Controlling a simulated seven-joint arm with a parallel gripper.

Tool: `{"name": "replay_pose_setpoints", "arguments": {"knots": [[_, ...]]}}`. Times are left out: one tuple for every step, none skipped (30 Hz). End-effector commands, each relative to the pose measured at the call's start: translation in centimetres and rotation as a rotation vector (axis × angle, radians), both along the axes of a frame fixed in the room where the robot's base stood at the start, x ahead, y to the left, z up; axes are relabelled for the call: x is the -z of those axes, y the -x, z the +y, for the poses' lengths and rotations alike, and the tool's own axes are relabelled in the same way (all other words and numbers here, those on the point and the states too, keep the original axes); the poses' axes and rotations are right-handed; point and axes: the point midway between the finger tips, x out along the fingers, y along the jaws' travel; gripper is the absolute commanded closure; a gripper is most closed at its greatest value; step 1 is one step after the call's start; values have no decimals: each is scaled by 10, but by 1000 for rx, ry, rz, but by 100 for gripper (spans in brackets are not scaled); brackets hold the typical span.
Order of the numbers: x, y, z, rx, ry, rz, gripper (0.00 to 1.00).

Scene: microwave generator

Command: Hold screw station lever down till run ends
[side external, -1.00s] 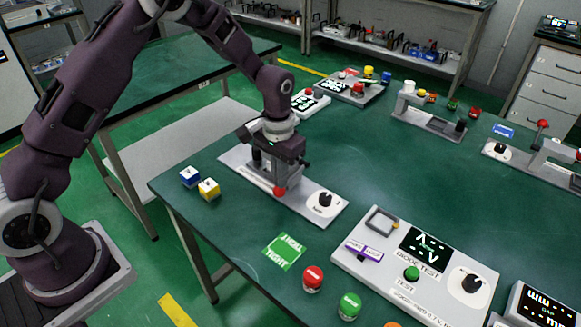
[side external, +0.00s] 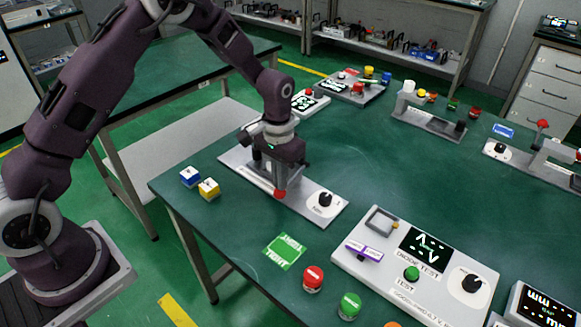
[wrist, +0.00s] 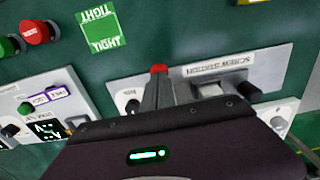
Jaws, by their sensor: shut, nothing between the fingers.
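The screw station (side external: 310,207) is a pale plate with a black dial near the left edge of the green table. Its lever ends in a red knob (side external: 279,194), low over the plate. My gripper (side external: 281,186) points down at the knob with its fingers shut and nothing between them. In the wrist view, the shut fingers (wrist: 158,92) overlap the station, and the red knob (wrist: 160,68) shows just past their tips. Whether they touch the knob is unclear. The lever's arm is mostly hidden by my gripper.
A green card (side external: 284,251) and two small cubes (side external: 200,184) lie near the station. Red (side external: 313,279) and green (side external: 349,306) buttons and a diode test panel (side external: 415,262) stand in front. Other stations (side external: 430,122) line the back. The table's middle is clear.

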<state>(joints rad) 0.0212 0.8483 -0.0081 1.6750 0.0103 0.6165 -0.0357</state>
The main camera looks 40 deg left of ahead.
Motion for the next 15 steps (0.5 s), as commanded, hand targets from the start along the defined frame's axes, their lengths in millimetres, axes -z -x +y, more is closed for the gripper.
{"name": "replay_pose_setpoints", "arguments": {"knots": [[2, 2, 0, 0, -1, 5, 100], [2, 2, 0, 0, -1, 5, 100], [2, 2, 0, 0, -1, 5, 100], [2, 2, 0, 0, -1, 6, 100], [2, 2, 0, 0, -1, 6, 100], [2, 2, 0, 0, -1, 6, 100], [2, 2, 0, 1, -1, 6, 100], [2, 2, 0, 1, -1, 6, 100], [3, 2, 0, 1, -1, 7, 100], [3, 2, 0, 1, -1, 7, 100], [3, 2, 0, 1, -1, 7, 100], [2, 2, 0, 1, -1, 7, 100], [1, 2, 0, 1, -1, 6, 100], [-2, 2, 0, 1, -1, 6, 100], [-6, 1, 0, 1, -1, 5, 100]]}}
